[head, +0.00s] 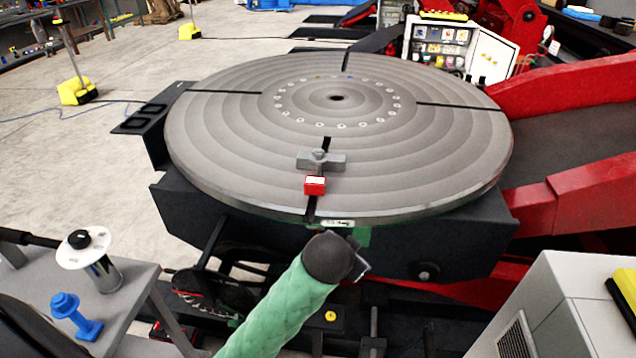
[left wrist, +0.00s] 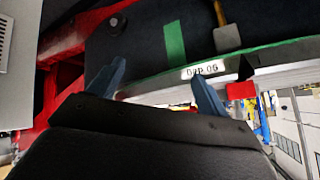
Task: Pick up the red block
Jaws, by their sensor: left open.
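The red block (head: 315,186) rests near the front edge of the large round grey turntable (head: 230,120), just in front of a grey clamp-like piece (head: 321,160). My left gripper (head: 352,258) is in front of and below the turntable's front rim, apart from the block; its own wrist hides most of its fingers in the head view. In the left wrist view its two blue-grey fingers (left wrist: 158,75) are spread with nothing held between them. There the red block (left wrist: 241,90) shows to the right of the right finger, by the rim. My right gripper is not in view.
The rim carries a small white label (head: 338,223). Red machine arms (head: 580,85) rise at the right, with a control box (head: 440,45) behind. A grey bench (head: 130,290) with a blue part (head: 75,315) stands front left. A light cabinet (head: 560,310) stands front right.

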